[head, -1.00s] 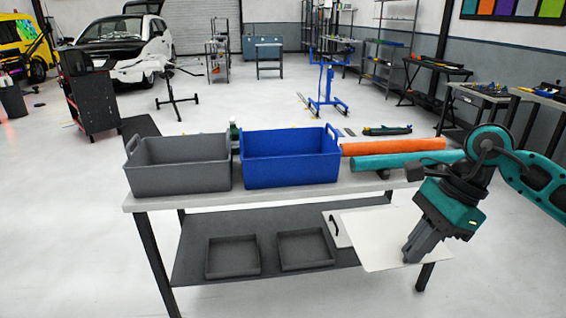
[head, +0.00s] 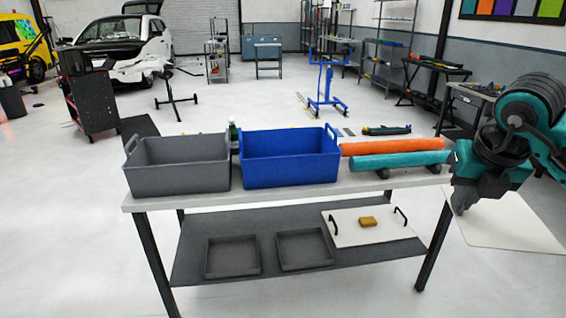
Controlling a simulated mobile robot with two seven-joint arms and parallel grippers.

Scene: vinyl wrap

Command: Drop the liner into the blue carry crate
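The blue carry crate (head: 290,166) stands on the workbench, right of a grey crate, with its open top up. The liner, a thin white sheet (head: 512,222), hangs from my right gripper (head: 462,205) at the right, beyond the bench's right end. The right gripper's fingers are together on the sheet's upper left edge. The sheet's right part runs toward the frame edge. The inside floor of the blue crate is hidden by its front wall. My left gripper is not in view.
A grey crate (head: 178,167) stands left of the blue one. Orange (head: 393,146) and teal (head: 400,160) rolls lie to the right on the bench (head: 270,197).

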